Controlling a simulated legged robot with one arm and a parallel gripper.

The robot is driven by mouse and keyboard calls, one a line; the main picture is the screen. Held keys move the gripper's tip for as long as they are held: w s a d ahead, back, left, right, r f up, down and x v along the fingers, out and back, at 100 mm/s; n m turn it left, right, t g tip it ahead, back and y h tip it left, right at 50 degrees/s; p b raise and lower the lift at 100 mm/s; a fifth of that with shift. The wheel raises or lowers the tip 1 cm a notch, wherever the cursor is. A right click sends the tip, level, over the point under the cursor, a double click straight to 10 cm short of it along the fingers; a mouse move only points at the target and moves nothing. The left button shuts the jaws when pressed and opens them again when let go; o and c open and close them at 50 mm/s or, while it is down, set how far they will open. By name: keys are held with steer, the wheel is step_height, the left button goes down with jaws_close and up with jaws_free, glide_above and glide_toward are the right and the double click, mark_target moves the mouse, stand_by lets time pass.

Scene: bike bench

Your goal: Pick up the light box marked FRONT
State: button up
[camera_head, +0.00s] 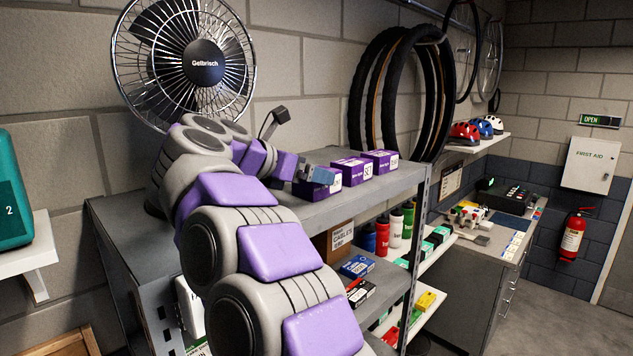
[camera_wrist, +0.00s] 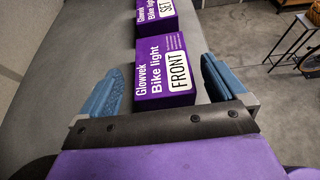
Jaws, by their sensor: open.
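The light box marked FRONT (camera_wrist: 165,72) is purple with white lettering and a white label, and sits on the grey shelf top. In the wrist view it lies between the two blue fingers of my gripper (camera_wrist: 158,85), which is open; a gap shows on the left side, and the right finger is close to the box. In the head view my gripper (camera_head: 306,176) is at the nearest purple box (camera_head: 320,186), partly covering it. The purple box marked SET (camera_head: 353,171) stands just behind it; it also shows in the wrist view (camera_wrist: 157,14).
A third purple box (camera_head: 380,161) stands farther along the shelf top (camera_head: 345,205). A fan (camera_head: 190,65) stands at the back left against the wall. Tires (camera_head: 400,90) hang beyond the shelf's far end. Bottles (camera_head: 383,236) and small boxes fill the lower shelf.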

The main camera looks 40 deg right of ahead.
steer(key=shift+x, duration=1.45)
steer(key=shift+c, duration=0.2)
steer(key=shift+a+r, duration=0.1)
steer(key=shift+a, duration=0.05)
steer(key=shift+c, duration=1.4)
steer(key=c, duration=0.8)
